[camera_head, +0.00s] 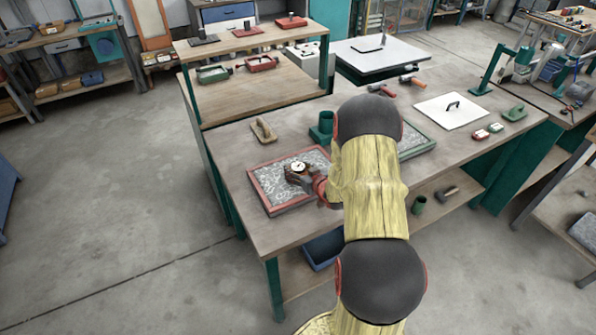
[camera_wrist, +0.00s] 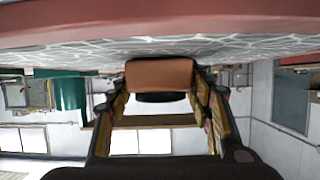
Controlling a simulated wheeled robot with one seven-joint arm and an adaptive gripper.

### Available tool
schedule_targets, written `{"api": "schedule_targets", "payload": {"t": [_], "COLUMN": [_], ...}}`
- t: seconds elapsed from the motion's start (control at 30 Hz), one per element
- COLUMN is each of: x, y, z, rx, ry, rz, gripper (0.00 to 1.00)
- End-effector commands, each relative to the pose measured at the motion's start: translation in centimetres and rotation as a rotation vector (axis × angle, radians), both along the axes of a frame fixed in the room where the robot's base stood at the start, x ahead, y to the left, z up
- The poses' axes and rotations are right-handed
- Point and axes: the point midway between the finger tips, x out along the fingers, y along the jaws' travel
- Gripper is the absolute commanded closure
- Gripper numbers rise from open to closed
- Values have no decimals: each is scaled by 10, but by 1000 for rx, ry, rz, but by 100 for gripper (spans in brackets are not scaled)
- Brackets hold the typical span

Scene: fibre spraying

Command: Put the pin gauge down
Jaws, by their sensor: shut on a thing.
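The pin gauge (camera_head: 298,166) shows a round white dial on a dark and brown body, over the red-rimmed tray (camera_head: 258,192) with its grey and white patterned bed. My gripper (camera_head: 308,179) is shut on it, low over the tray. In the wrist view my gripper (camera_wrist: 161,100) has a finger on each side of the gauge's brown block (camera_wrist: 160,72), with a black part below it. The tray's patterned bed (camera_wrist: 70,54) lies close beside the block there. I cannot tell whether the gauge touches the bed. My fingers partly hide the gauge.
A green-rimmed tray (camera_head: 420,148) is partly hidden behind my arm. A green cup-like holder (camera_head: 322,130) and a tan-handled tool (camera_head: 263,130) stand behind the red-rimmed tray. The bench's left front is bare.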

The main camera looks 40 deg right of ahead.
Motion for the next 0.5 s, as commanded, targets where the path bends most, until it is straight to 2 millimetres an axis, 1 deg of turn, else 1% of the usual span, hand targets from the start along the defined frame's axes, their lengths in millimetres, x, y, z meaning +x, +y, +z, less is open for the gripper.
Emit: {"api": "schedule_targets", "payload": {"t": [0.2, 0.33, 0.37, 0.5], "x": [1, 1, 1, 1], "y": [-1, -1, -1, -1], "z": [3, -1, -2, -1], "rx": [-3, -3, -2, -2], "ry": [-4, -3, -3, -3], "rz": [0, 1, 0, 0], "gripper": [82, 82, 49, 41]}}
